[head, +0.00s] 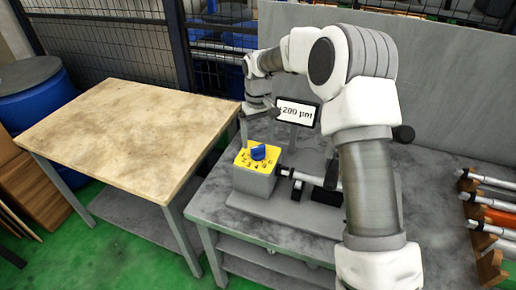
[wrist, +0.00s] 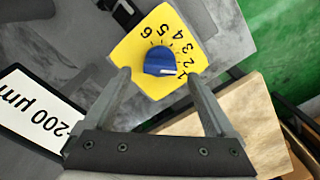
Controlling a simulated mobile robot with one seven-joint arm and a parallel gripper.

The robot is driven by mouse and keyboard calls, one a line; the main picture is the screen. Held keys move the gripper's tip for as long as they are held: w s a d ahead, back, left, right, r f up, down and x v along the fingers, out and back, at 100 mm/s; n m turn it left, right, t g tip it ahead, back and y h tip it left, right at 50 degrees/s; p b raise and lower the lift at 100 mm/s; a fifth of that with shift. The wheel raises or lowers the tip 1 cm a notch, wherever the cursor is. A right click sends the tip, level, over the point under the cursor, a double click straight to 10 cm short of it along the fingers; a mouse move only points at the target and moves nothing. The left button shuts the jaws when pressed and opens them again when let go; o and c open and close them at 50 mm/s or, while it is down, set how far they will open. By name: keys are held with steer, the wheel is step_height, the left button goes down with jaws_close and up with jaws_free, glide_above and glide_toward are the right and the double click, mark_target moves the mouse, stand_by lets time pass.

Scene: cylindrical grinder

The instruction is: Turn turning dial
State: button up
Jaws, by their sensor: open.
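The turning dial (head: 258,153) is a blue knob on a yellow numbered face (head: 243,159) atop a grey box on the grey table. In the wrist view the dial (wrist: 159,61) has a white pointer line directed near the 1, and the yellow face (wrist: 124,52) shows numbers 1 to 6. My gripper (wrist: 158,76) is open and empty, its two fingers apart, with the dial showing between and just beyond the fingertips. In the head view my gripper (head: 258,112) is above the box, apart from the dial.
A display (head: 297,112) reading 200 µm stands behind the box; it also shows in the wrist view (wrist: 38,117). A shaft assembly (head: 310,179) lies right of the box. A wooden-topped table (head: 115,135) is at left. A rack with several rods (head: 490,215) is at right.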

mark_target(258, 146)
steer(key=shift+f, duration=2.25)
steer(key=shift+c, duration=0.2)
steer(key=c, duration=1.3)
steer(key=shift+r+n+p, duration=0.1)
steer(key=shift+n+p, duration=0.35)
steer(key=shift+n, duration=2.35)
steer(key=o, duration=1.3)
